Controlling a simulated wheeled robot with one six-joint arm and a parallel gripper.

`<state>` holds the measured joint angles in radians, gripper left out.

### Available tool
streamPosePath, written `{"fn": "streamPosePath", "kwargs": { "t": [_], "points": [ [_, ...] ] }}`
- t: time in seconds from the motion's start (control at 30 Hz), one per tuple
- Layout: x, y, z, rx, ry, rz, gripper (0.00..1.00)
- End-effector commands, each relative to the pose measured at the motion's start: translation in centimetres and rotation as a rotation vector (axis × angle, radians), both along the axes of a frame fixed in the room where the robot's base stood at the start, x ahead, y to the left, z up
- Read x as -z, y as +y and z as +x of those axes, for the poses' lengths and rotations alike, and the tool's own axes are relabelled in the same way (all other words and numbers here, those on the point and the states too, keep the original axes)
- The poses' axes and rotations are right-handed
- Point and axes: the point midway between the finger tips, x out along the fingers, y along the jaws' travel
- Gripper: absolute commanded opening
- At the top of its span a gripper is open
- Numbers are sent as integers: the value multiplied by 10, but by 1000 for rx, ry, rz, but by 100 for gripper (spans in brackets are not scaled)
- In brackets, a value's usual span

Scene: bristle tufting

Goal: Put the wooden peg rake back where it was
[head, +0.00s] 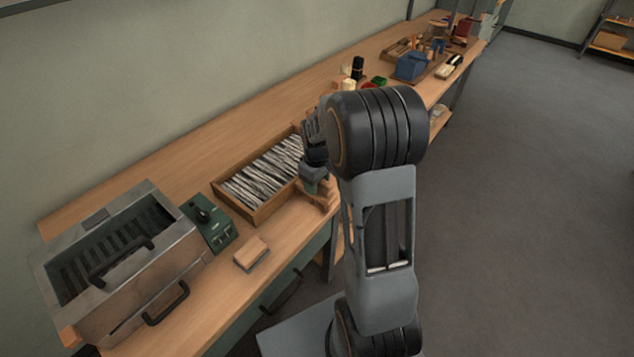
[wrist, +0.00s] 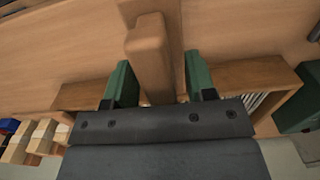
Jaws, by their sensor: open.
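The wooden peg rake appears as a light wooden bar with a rounded end (wrist: 150,50) in the wrist view, between my gripper's two green fingers. My gripper (wrist: 160,82) is open, with a finger on each side of the wood and a visible gap at the right finger. In the head view my gripper (head: 314,184) is low at the right side of the wooden crate, and a wooden piece, probably the rake (head: 325,197), shows just below it. My arm hides part of it. Whether the rake's pegs touch anything cannot be told.
A wooden crate (head: 259,216) full of pale bristle bundles stands on the bench (head: 165,165). A metal slotted box (head: 165,290), a green control box (head: 222,236) and a small wooden block (head: 251,251) are to its left. Tools and a blue box (head: 411,65) stand farther back.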

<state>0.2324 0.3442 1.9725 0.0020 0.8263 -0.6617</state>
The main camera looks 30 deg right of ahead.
Motion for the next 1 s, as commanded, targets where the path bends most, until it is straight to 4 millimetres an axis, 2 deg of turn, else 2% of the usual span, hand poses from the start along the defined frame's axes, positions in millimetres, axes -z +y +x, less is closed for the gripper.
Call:
{"fn": "streamPosePath", "kwargs": {
  "t": [0.5,0.77,0.87,1.0],
  "points": [
    [-89,0,1,-1,-6,-2,51],
    [-117,2,-2,6,-10,-2,51],
    [-128,15,-15,38,-37,-6,51],
    [-142,46,-55,138,-113,-7,51]
  ]
}}
